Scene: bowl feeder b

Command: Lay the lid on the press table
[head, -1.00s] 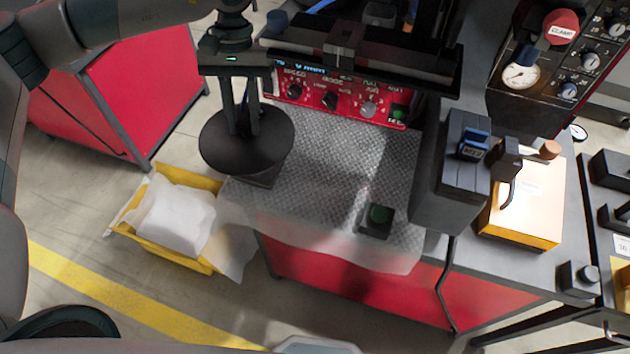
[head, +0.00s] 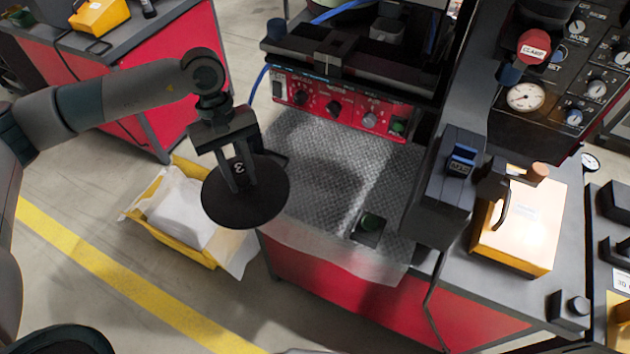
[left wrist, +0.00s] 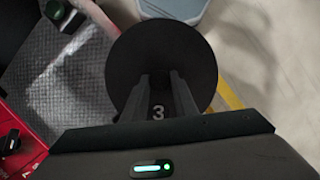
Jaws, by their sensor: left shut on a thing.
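The lid is a round, flat black disc (head: 262,208). My left gripper (head: 238,178) is shut on the lid and holds it in the air over the left edge of the press table. In the left wrist view the lid (left wrist: 190,60) lies beyond the two fingers (left wrist: 158,95), with a "3" between them. What the fingers grip on the lid is mostly hidden. The press table (head: 320,150) has a grey tread-plate top above a red body, and it also shows in the left wrist view (left wrist: 75,75). My right gripper is not in view.
A small black box with a green button (head: 370,224) sits on the front of the table. A red control panel (head: 335,105) stands at its back. A black post (head: 440,200) and an orange-sided box (head: 520,230) stand to the right. A yellow lined bin (head: 180,215) is on the floor at left.

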